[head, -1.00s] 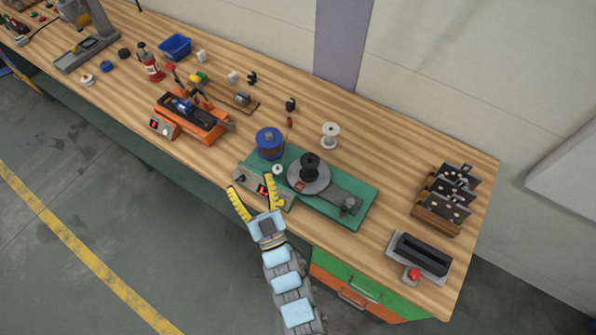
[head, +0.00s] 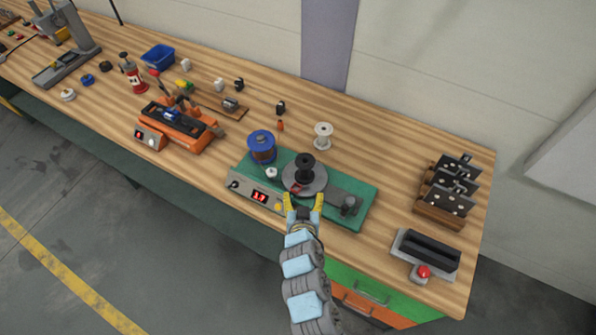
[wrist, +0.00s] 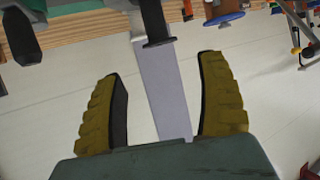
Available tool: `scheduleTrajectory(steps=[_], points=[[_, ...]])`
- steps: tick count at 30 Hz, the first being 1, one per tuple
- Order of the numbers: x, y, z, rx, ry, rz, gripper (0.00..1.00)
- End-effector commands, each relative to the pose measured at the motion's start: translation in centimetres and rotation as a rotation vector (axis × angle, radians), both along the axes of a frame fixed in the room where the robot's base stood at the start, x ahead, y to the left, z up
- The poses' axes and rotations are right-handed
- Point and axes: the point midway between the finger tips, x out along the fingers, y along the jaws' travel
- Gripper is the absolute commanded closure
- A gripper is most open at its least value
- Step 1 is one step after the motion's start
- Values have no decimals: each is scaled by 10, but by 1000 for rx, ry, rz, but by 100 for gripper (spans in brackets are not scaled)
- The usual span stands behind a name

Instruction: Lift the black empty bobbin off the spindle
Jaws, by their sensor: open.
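The black empty bobbin (head: 305,168) stands upright on the round grey plate (head: 319,186) of the green-based machine (head: 362,196). The spindle is hidden inside it. My gripper (head: 303,197), with yellow fingers, is open and empty in front of the bobbin, over the machine's front side. In the wrist view the scene looks upside down. The bobbin (wrist: 155,22) shows there at the top, beyond and roughly between the two spread fingertips (wrist: 160,65). The fingers do not touch it.
A blue spool (head: 262,147) stands left of the bobbin and a white spool (head: 323,136) behind it. A small grey post (head: 349,205) rises from the base at right. A control panel with red display (head: 261,196) is at front left. Bench is clear between machine and racks (head: 443,195).

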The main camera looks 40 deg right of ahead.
Motion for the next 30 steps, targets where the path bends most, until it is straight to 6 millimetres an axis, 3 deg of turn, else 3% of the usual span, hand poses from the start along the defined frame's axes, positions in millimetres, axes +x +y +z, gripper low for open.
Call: scheduleTrajectory(steps=[5,30], points=[[3,-8,-4,5,9,-12,26],[61,-59,-35,5,7,-10,26]])
